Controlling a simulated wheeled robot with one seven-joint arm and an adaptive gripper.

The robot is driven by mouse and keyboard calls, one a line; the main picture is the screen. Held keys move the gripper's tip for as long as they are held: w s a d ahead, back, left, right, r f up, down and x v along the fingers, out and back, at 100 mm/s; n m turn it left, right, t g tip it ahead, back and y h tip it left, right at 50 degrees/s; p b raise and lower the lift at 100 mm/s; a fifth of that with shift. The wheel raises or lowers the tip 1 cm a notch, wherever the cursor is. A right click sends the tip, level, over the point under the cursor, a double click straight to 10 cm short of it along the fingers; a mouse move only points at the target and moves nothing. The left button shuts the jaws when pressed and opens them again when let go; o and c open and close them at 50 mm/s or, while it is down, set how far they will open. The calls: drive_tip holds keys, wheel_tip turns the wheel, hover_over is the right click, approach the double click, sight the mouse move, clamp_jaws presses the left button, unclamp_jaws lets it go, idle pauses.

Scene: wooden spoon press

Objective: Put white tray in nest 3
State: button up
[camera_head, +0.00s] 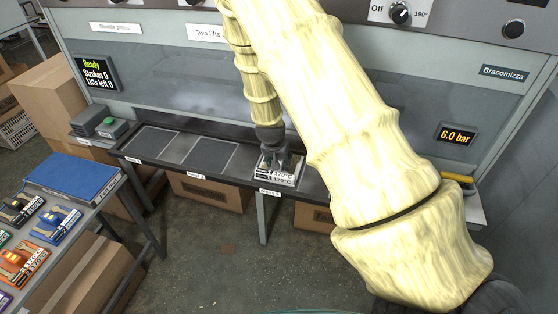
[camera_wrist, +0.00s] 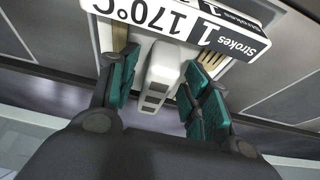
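The white tray (camera_head: 283,179) lies at the third nest, at the right end of the dark nest strip, above the label Nest 3 (camera_head: 270,192). Its label reads 170°C, and the wrist view shows the label (camera_wrist: 185,22) with "Strokes 1". My gripper (camera_head: 281,160) is down at the tray. In the wrist view my gripper's teal fingers (camera_wrist: 163,60) stand apart on either side of the tray's white raised block (camera_wrist: 162,76), with a gap visible at the left finger. Whether the tray sits fully down in the nest is hard to tell.
Two dark nests (camera_head: 209,155) to the left are empty. A side table (camera_head: 112,192) at left holds a blue mat (camera_head: 72,175) and several coloured trays (camera_head: 55,223). My arm hides the strip's right part.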

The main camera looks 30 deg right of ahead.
drive_tip(key=b+v, duration=0.3)
drive_tip(key=v, duration=0.9)
idle(0.3)
drive_tip(key=shift+s+r, duration=0.1)
drive_tip(key=shift+r, duration=0.05)
